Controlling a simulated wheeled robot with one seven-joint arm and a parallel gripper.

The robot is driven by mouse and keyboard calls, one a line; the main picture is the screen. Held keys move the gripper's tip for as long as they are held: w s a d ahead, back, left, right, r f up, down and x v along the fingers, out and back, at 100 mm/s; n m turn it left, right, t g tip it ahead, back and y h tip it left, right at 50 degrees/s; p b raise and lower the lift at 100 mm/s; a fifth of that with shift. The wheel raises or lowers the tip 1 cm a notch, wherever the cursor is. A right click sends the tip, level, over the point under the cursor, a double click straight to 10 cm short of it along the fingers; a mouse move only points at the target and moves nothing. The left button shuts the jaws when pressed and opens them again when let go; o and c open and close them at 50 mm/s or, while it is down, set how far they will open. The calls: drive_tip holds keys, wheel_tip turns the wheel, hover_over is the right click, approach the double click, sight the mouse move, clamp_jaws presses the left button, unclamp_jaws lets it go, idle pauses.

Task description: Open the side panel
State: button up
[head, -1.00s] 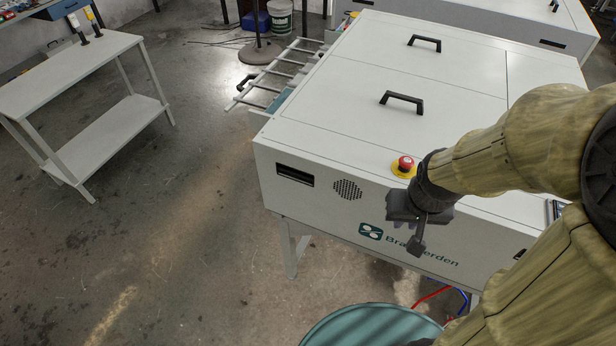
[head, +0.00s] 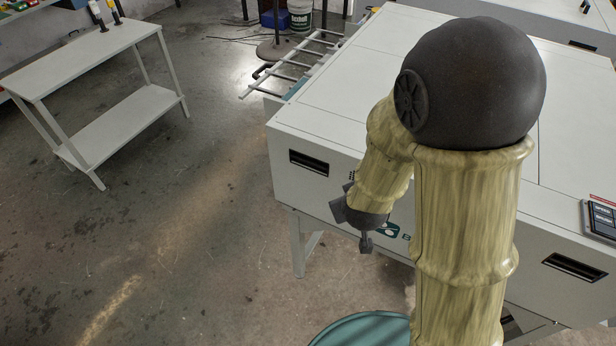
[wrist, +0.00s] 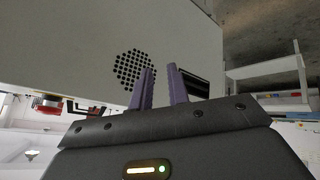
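The pale grey machine (head: 300,205) fills the right of the head view, its front side panel facing me. A dark recessed handle slot (head: 308,162) is at the panel's left end, and another (head: 574,267) is at the right end. My gripper (head: 366,245) hangs in front of the panel, right of and below the left slot, apart from it. In the wrist view my two purple fingers (wrist: 160,78) are spread with an empty gap. The left slot (wrist: 197,83) shows there just right of the fingers, partly hidden, beside the round vent (wrist: 134,67).
My arm covers much of the machine's top and front. A grey table (head: 100,85) stands at left, with open floor (head: 200,230) between. A rack of rails (head: 295,65) sticks out behind the machine. A control screen (head: 600,218) is at its right edge.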

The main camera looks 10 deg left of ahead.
drive_tip(key=s+a+f+n+t+b, duration=0.4)
drive_tip(key=a+f+n+t+b, duration=0.2)
drive_tip(key=a+n+t, duration=0.4)
drive_tip(key=a+n+b, duration=0.1)
drive_tip(key=n, duration=0.1)
drive_tip(key=shift+a+n+y+b, duration=0.3)
drive_tip(key=shift+n+b, duration=0.05)
drive_tip(key=shift+n, duration=0.05)
drive_tip(key=p, duration=0.4)
approach(309, 163)
drive_tip(key=w, duration=0.8)
drive_tip(key=shift+a+f, duration=0.15)
drive_tip(key=shift+a, duration=0.1)
drive_tip(key=shift+w, duration=0.15)
drive_tip(key=shift+s+a, duration=0.1)
drive_tip(key=shift+s, duration=0.1)
